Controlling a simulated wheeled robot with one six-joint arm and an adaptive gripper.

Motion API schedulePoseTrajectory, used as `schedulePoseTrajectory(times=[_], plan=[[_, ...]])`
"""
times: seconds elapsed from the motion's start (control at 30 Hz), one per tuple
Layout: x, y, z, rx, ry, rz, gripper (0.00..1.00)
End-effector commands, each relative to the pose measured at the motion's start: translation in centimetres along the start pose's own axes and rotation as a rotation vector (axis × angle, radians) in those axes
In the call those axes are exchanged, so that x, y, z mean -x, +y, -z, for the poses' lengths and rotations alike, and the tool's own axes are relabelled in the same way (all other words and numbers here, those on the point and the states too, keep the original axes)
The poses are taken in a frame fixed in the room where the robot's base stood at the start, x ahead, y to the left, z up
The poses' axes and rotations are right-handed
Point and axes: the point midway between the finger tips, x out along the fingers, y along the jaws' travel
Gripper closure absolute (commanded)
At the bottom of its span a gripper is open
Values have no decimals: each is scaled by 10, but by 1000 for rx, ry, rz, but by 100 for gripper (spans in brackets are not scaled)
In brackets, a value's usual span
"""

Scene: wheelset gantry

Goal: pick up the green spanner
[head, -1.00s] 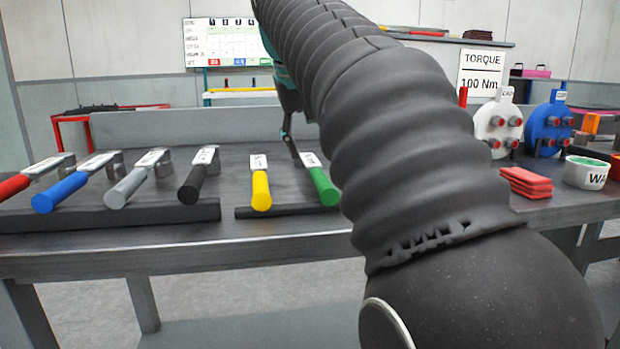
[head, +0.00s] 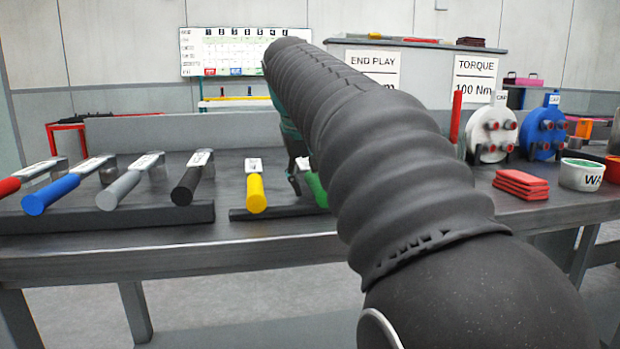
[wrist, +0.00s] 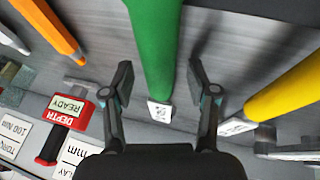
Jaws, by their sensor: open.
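The green spanner (head: 317,190) lies on the workbench, its handle mostly hidden behind my arm in the head view. In the wrist view the green spanner (wrist: 157,45) runs down from the top edge, with a white label at its lower end. My gripper (wrist: 160,82) is open, with one finger on each side of the green spanner. A gap shows between each finger and the spanner. In the head view my gripper (head: 295,178) is partly hidden by my arm, beside the green handle.
The yellow spanner (head: 256,190) lies just left of the green one; it also shows at right in the wrist view (wrist: 285,98). Black, grey, blue and red spanners lie farther left. An orange handle (wrist: 50,28) and a red gauge (wrist: 70,115) are left in the wrist view.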

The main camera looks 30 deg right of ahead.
Motion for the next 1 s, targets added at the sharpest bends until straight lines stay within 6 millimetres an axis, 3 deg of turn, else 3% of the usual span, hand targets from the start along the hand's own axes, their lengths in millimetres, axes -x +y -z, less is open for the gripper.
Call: schedulePoseTrajectory(times=[0.07, 0.2, 0.3, 0.73, 1.0], plan=[[0, 0, 0, 0, 0, 0, 44], [0, 0, 0, 0, 0, 0, 79], [0, 0, 0, 0, 0, 0, 100], [7, 2, 3, -1, 2, 0, 100], [45, 13, 20, -2, 3, 0, 100]])
